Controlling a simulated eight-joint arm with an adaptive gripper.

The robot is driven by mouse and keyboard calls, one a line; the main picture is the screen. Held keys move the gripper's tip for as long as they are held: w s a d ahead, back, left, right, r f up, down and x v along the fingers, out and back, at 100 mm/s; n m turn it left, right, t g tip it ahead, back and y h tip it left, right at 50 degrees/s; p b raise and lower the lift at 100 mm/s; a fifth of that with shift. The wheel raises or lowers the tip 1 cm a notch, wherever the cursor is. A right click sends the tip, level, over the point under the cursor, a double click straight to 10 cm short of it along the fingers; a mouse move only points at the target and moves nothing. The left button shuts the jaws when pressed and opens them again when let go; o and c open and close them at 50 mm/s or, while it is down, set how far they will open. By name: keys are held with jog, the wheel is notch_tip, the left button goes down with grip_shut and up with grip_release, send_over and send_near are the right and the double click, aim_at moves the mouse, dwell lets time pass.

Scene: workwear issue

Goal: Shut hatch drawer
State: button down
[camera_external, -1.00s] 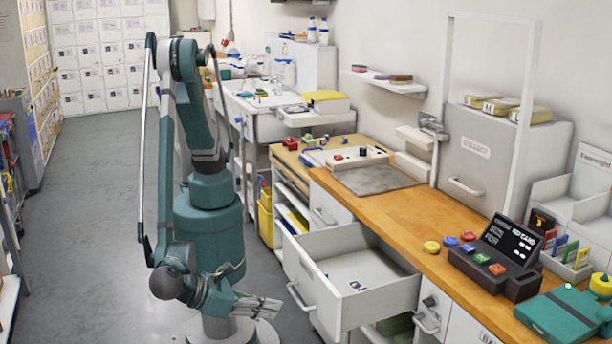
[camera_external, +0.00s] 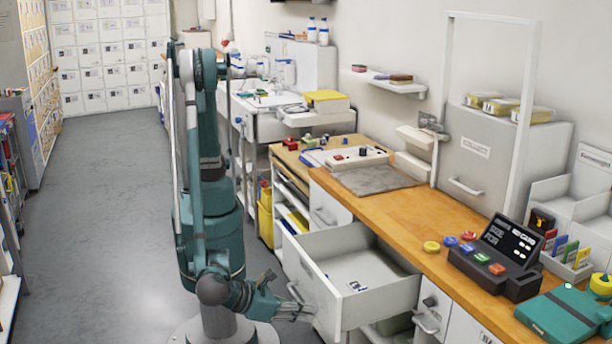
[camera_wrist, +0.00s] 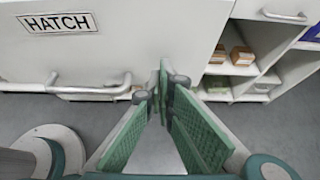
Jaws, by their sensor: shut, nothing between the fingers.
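The hatch drawer (camera_external: 378,301) is pulled out from under the wooden counter, its inside showing. In the wrist view its pale front (camera_wrist: 150,38) carries a HATCH label (camera_wrist: 58,23) and a bar handle (camera_wrist: 90,88). My gripper (camera_external: 306,312) is low in front of the drawer front, at about handle height. In the wrist view my gripper's green-padded fingers (camera_wrist: 163,85) meet at the tips, empty, just right of the handle's right end. I cannot tell whether the tips touch the drawer front or handle.
A small dark-marked item (camera_external: 357,286) lies in the drawer. Open shelves (camera_wrist: 235,65) with small boxes are beside the drawer front. The wooden counter (camera_external: 410,215) above holds a dark terminal (camera_external: 495,258) and coloured pucks. Grey floor (camera_external: 100,220) is clear to the left.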

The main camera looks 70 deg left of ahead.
jog(key=shift+w, duration=0.6)
jog(key=w+b, duration=0.1)
jog(key=w, duration=2.6)
jog(key=shift+b, duration=0.35)
jog(key=shift+w, duration=0.65)
jog(key=shift+w+r, duration=0.1)
jog(key=shift+s, duration=0.75)
jog(key=s, duration=0.3)
jog(key=shift+s+d+r, duration=0.1)
jog(key=shift+s, duration=0.25)
jog(key=p+v, duration=0.2)
jog(key=v, duration=0.7)
jog(key=shift+s, duration=0.2)
